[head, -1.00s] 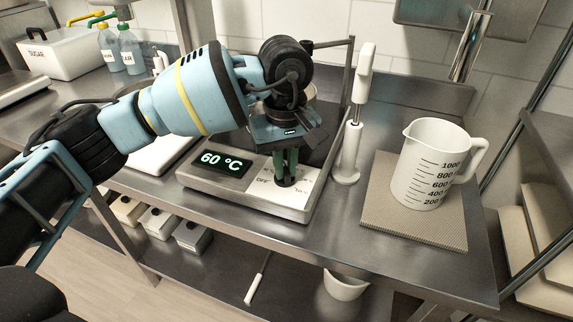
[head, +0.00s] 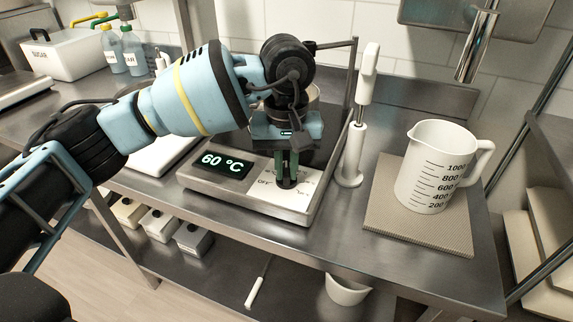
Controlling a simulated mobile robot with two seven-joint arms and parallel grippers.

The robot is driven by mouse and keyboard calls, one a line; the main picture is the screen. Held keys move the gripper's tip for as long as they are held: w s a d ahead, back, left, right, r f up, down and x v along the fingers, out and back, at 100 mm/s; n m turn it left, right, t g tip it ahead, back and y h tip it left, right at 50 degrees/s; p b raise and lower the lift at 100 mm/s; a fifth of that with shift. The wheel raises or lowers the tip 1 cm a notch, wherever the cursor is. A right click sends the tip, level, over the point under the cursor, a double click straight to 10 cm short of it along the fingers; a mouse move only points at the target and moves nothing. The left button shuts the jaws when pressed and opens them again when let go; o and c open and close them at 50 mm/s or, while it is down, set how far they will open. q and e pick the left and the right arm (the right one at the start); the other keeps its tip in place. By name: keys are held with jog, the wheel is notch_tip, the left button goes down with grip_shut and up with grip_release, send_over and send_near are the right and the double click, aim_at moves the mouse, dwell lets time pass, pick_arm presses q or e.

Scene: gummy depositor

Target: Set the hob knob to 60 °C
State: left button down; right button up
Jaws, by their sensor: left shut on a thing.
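The hob (head: 243,202) stands on the steel bench, and its display (head: 223,164) reads 60 °C. The hob knob (head: 287,183) is a small dark knob on the white dial panel at the hob's front right. My left gripper (head: 287,176) points down with its green fingers shut on the knob. The fingers and the gripper body hide most of the knob and part of the dial marks. A pot behind the gripper is mostly hidden by it. My right gripper is not in view.
A white measuring jug (head: 433,168) stands on a textured mat (head: 408,226) at the right. A white stick tool (head: 352,150) stands upright just right of the hob. A sugar box (head: 62,55) and bottles (head: 133,52) are at the far left.

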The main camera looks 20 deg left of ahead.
aim_at(287, 171)
pick_arm(q)
jog(key=c, duration=1.5)
grip_release()
jog(key=shift+o, duration=0.2)
jog(key=shift+r, duration=3.9)
